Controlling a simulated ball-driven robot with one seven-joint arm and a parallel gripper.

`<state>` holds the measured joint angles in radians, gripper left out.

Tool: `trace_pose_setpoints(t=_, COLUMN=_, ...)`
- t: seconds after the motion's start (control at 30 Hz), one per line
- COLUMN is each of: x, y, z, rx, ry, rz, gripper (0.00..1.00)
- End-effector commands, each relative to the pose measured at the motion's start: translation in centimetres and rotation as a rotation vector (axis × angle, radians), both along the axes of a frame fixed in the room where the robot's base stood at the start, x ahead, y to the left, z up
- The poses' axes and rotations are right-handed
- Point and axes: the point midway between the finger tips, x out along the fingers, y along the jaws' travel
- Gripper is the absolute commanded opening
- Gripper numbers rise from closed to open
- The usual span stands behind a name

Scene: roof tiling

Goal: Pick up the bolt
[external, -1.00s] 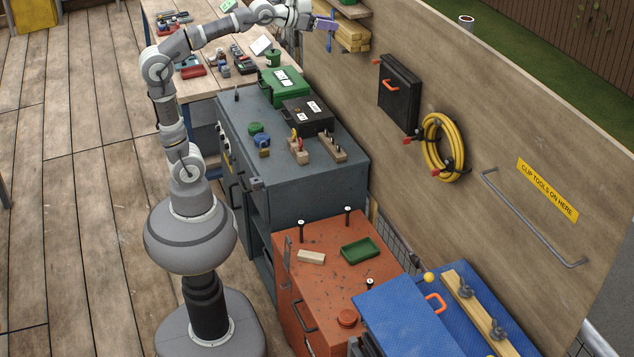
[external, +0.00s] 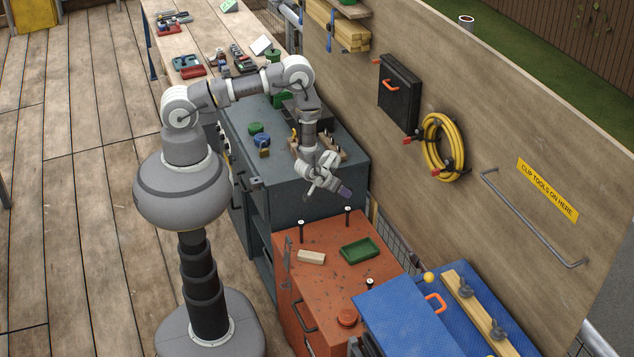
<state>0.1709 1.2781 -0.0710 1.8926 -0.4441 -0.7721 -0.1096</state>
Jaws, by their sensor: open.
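Several upright bolt-like pieces with dark shafts and pale tops stand on the orange cabinet (external: 325,285). One bolt (external: 301,231) is at its back left, another bolt (external: 347,216) at its back right, and a third bolt (external: 369,284) near its front right. I cannot tell which one the task names. My gripper (external: 328,195) is open and appears empty. It hangs near the front edge of the grey cabinet, above and behind the back-right bolt in the picture, apart from it.
A green tray (external: 359,250), a pale wooden block (external: 311,257) and a red round piece (external: 347,317) lie on the orange cabinet. The wooden wall panel (external: 450,90) bounds the right side.

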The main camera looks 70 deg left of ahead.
Motion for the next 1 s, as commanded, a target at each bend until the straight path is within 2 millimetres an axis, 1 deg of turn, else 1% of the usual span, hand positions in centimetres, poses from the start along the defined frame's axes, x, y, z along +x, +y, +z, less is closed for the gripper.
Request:
trace_pose_setpoints(t=0.03, x=-3.3, y=0.7, z=-4.2, rx=0.056, ry=0.007, rz=-0.022, gripper=0.45)
trace_pose_setpoints(t=0.07, x=-5.1, y=1.3, z=-6.2, rx=0.092, ry=-0.003, rz=-0.038, gripper=0.45)
trace_pose_setpoints(t=0.1, x=-7.6, y=2.1, z=-8.6, rx=0.137, ry=-0.018, rz=-0.065, gripper=0.45)
trace_pose_setpoints(t=0.13, x=-9.4, y=2.7, z=-10.0, rx=0.168, ry=-0.030, rz=-0.087, gripper=0.45)
trace_pose_setpoints(t=0.2, x=-12.7, y=3.9, z=-12.3, rx=0.223, ry=-0.061, rz=-0.135, gripper=0.45)
trace_pose_setpoints(t=0.23, x=-13.8, y=4.3, z=-12.9, rx=0.239, ry=-0.071, rz=-0.151, gripper=0.45)
trace_pose_setpoints(t=0.27, x=-14.7, y=4.7, z=-13.3, rx=0.253, ry=-0.080, rz=-0.166, gripper=0.45)
trace_pose_setpoints(t=0.3, x=-15.5, y=4.5, z=-14.4, rx=0.236, ry=-0.106, rz=-0.160, gripper=0.45)
trace_pose_setpoints(t=0.4, x=-16.9, y=4.4, z=-15.7, rx=0.199, ry=-0.147, rz=-0.142, gripper=0.45)
trace_pose_setpoints(t=0.5, x=-17.3, y=4.3, z=-16.3, rx=0.177, ry=-0.168, rz=-0.131, gripper=0.45)
trace_pose_setpoints(t=0.57, x=-16.9, y=4.4, z=-16.7, rx=0.172, ry=-0.174, rz=-0.127, gripper=0.45)
trace_pose_setpoints(t=1.0, x=-12.0, y=5.8, z=-20.6, rx=0.171, ry=-0.173, rz=-0.126, gripper=0.45)
